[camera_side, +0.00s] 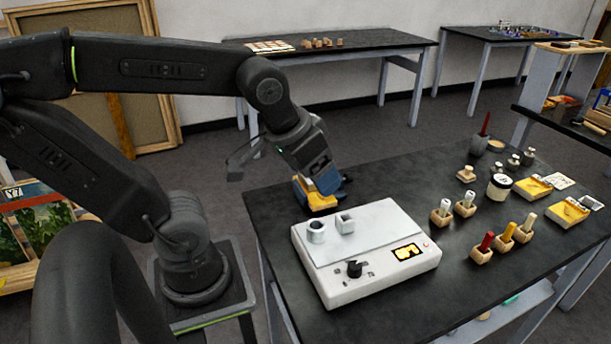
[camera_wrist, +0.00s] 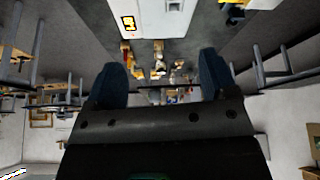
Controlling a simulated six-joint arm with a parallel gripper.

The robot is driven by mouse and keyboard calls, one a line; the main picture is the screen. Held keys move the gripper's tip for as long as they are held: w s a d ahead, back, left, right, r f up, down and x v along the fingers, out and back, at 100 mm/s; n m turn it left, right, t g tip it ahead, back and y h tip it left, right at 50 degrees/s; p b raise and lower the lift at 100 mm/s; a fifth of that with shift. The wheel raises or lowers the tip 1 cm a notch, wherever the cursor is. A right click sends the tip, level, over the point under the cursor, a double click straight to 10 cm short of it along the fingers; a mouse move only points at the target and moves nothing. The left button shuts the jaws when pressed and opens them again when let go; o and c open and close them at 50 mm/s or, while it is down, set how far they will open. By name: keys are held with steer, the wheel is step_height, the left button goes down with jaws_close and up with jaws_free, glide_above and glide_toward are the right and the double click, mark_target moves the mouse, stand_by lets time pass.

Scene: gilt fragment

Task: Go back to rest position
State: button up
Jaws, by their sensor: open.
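My gripper (camera_side: 325,188) is at the end of my arm, over the far left corner of the black table (camera_side: 400,190), behind the white box in the side view. Its two dark blue fingers stand wide apart in the wrist view (camera_wrist: 162,78), with nothing held between them. A yellow and orange object (camera_side: 316,199) shows right by the fingers in the side view; whether they touch it cannot be told. The gripper partly hides it. The wrist view has the white box (camera_wrist: 165,15) at its top edge.
The white box (camera_side: 368,262) has a dark knob, a small display and two small holders on top. Wooden blocks with coloured handles (camera_side: 482,248), a jar (camera_side: 499,187) and yellow packets (camera_side: 568,213) stand at the right. The table between box and blocks is clear.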

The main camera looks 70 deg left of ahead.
steer(key=shift+s+d+m+h, duration=0.4)
steer(key=shift+s+d+m, duration=0.5)
steer(key=shift+s+m, duration=0.15)
steer(key=shift+w, duration=0.1)
steer(key=shift+c, duration=0.3)
stand_by(3.4)
